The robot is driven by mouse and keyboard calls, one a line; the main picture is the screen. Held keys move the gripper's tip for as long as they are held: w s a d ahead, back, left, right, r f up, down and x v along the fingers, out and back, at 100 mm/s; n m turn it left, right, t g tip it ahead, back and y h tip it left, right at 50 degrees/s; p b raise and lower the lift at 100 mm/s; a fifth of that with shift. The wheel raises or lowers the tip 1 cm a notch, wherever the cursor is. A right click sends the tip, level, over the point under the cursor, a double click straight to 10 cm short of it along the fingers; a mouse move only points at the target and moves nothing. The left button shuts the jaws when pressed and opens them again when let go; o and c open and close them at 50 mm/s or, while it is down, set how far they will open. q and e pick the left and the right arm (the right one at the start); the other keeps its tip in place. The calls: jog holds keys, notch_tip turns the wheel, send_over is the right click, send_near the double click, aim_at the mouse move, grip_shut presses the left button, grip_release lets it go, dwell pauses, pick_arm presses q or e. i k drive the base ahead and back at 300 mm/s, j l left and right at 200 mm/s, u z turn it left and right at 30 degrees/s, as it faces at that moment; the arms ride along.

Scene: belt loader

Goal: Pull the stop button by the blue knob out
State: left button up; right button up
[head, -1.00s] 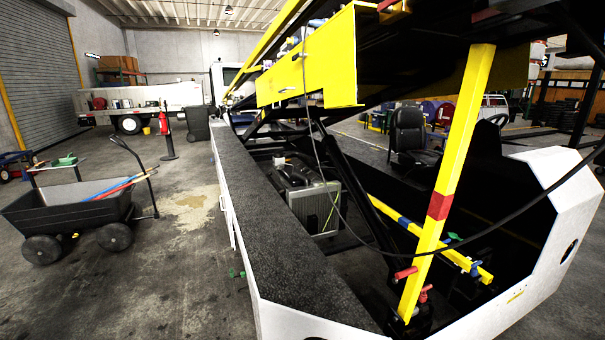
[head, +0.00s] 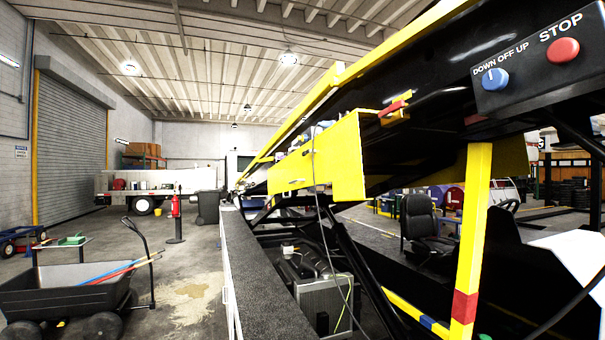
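The red stop button (head: 563,50) is a round red knob under the white word STOP, at the upper right of the head view. It sits on a black control panel (head: 525,92) fixed by the raised yellow and black belt frame. The blue knob (head: 495,79) is to its left and lower, under the words DOWN OFF UP. The panel is seen at an angle, so I cannot tell how far the red button is pressed in. Neither of my grippers shows.
The loader's white body with a dark top (head: 262,275) runs along the middle. A yellow post (head: 473,225) with a red band stands below the panel. A black cart (head: 68,290) is at the left. Open concrete floor (head: 180,270) lies between cart and loader.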

aim_at(563, 50)
jog(key=z, duration=1.35)
